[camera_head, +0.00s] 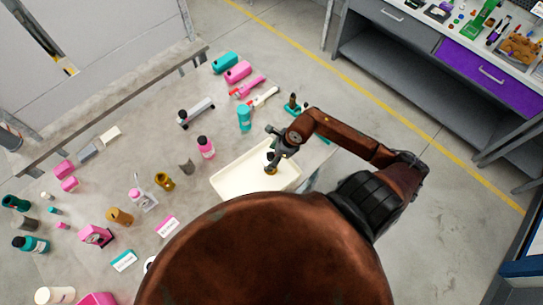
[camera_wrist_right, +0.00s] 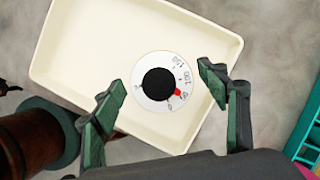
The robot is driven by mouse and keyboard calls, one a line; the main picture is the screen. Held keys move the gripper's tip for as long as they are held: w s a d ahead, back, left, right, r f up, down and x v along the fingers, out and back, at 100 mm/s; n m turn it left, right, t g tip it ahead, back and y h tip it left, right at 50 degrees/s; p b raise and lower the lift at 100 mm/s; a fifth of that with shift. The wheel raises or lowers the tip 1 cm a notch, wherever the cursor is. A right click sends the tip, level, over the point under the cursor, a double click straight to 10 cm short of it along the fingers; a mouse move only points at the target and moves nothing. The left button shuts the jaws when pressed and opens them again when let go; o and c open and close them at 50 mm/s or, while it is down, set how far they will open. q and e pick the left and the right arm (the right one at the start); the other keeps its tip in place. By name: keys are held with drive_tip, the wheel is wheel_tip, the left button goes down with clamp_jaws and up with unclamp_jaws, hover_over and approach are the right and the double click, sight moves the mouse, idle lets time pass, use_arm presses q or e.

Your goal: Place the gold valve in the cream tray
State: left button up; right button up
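The cream tray (camera_head: 232,184) lies on the grey table in the head view; its floor and rim also show in the wrist view (camera_wrist_right: 85,50). A small gold piece (camera_head: 271,169), which looks like the gold valve, is inside the tray. From above, the wrist view shows it as a round white dial with a black knob (camera_wrist_right: 160,84) and a red mark. My right gripper (camera_head: 273,150) is over the tray, just above this piece. Its fingers (camera_wrist_right: 158,80) are spread on both sides of the dial with gaps, holding nothing. My left gripper is not in view.
Another gold part (camera_head: 164,181) and an orange-gold part (camera_head: 119,217) stand left of the tray. A pink bottle (camera_head: 205,147) and teal can (camera_head: 244,118) are behind it. Several pink and teal items crowd the table's left. A workbench with a purple drawer (camera_head: 489,77) is far right.

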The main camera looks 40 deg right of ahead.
drive_tip(key=shift+o, duration=0.4)
drive_tip(key=shift+r, duration=0.1)
drive_tip(key=shift+r, duration=0.15)
drive_tip(key=b+v, duration=0.2)
drive_tip(key=v, duration=0.9)
drive_tip(key=shift+s+r, duration=0.2)
drive_tip(key=shift+r, duration=0.1)
